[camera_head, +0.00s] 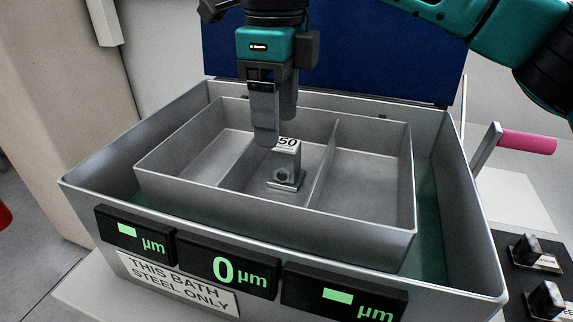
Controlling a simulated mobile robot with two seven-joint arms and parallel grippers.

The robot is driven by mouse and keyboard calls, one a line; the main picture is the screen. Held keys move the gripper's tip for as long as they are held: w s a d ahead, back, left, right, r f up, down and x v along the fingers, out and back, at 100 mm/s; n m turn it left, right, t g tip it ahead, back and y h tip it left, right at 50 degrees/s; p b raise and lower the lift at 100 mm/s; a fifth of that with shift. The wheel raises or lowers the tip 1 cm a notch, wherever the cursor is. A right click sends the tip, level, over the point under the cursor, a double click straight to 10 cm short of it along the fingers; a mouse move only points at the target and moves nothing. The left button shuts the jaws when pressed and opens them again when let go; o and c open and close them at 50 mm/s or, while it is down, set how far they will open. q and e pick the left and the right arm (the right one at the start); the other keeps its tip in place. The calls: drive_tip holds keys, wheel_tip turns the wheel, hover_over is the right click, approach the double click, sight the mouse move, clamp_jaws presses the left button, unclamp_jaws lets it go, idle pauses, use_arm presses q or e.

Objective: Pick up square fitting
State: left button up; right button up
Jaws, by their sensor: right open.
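The square fitting (287,166) is a grey metal block on a square base with a round hole in it. Its top carries a label reading "50". It stands upright in the middle compartment of a grey divided tray (370,232). My right gripper (275,125) points down, just behind and above the fitting's top, with its fingers apart. One finger is close to the label's left edge; I cannot tell whether they touch. The far finger is partly hidden behind the near one. My left gripper is not in view.
The tray sits inside a larger metal bath (75,190) with greenish liquid. Its front has displays (228,270) and a sign (178,283) reading "THIS BATH STEEL ONLY". A pink-handled lever (527,141) is at right. Small dark fittings (545,298) stand at lower right. The tray's side compartments are empty.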

sight(287, 144)
drive_tip(key=f, duration=0.2)
drive_tip(key=d+f, duration=0.1)
drive_tip(key=shift+d+f+b, duration=0.15)
drive_tip(key=shift+f+b, duration=0.15)
drive_tip(key=shift+f, duration=0.7)
drive_tip(key=shift+c, duration=0.3)
drive_tip(key=c, duration=1.2)
drive_tip(key=shift+o, duration=0.2)
drive_tip(key=shift+r, duration=0.1)
